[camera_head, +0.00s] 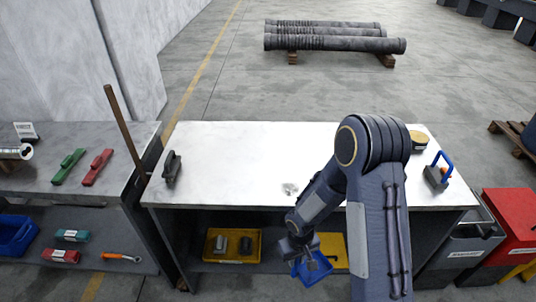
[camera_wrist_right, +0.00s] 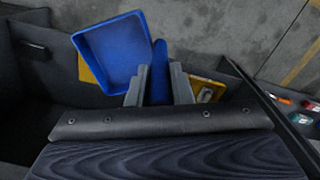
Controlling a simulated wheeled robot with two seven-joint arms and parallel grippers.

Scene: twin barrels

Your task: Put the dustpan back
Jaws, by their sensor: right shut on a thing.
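The blue dustpan (camera_head: 313,267) is in my right gripper (camera_head: 299,250), in front of the table's lower shelf in the head view. In the right wrist view the dustpan's pan (camera_wrist_right: 112,52) lies to the left of its handle. The gripper (camera_wrist_right: 160,88) is shut on the blue handle, one finger on each side. In the head view my right forearm and gripper hide part of the shelf behind. My left gripper does not show in either view.
The white table (camera_head: 230,155) carries a dark handled tool (camera_head: 172,168) at left and a blue-handled tool (camera_head: 439,170) at right. Yellow trays (camera_head: 208,247) sit on the lower shelf. A grey bin (camera_head: 473,247) and a red bin (camera_head: 510,215) stand at right. A broomstick (camera_head: 124,130) leans at left.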

